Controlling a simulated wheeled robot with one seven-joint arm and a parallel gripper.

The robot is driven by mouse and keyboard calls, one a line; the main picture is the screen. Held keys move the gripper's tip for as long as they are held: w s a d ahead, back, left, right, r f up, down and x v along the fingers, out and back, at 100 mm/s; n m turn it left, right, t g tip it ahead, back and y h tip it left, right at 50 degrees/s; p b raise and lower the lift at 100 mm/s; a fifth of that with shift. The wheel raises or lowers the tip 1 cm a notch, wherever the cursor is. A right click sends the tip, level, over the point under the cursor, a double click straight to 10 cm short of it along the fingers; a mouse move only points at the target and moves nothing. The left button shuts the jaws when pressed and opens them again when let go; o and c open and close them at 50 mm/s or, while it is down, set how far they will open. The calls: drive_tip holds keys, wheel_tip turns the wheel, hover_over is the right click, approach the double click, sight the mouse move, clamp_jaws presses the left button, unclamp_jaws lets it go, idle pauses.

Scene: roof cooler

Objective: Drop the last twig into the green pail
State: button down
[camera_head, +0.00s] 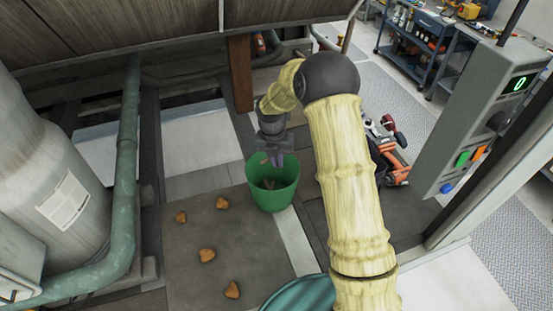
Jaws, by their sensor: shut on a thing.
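A green pail (286,199) stands on the floor near the middle of the head camera view. My gripper (276,161) points down at the pail's far rim, over its opening. It is shut on a small brown twig (265,158), of which only a short end shows; the fingers hide the rest. Brown twig-like pieces (268,184) lie inside the pail. I cannot tell how far the held twig reaches below the rim.
Several orange-brown lumps (207,255) lie on the dark floor panel left of the pail. A green pipe (128,150) and a grey tank (45,180) stand at left. An orange-and-black machine (392,165) lies right of my arm, near a grey control box (478,130).

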wheel_tip(320, 180, down, 4)
drive_tip(key=shift+s+d+r+b, duration=0.1)
drive_tip(key=shift+s+r+b, duration=0.1)
drive_tip(key=shift+b, duration=0.9)
drive_tip(key=shift+f+b, duration=0.35)
drive_tip(key=shift+f, duration=0.1)
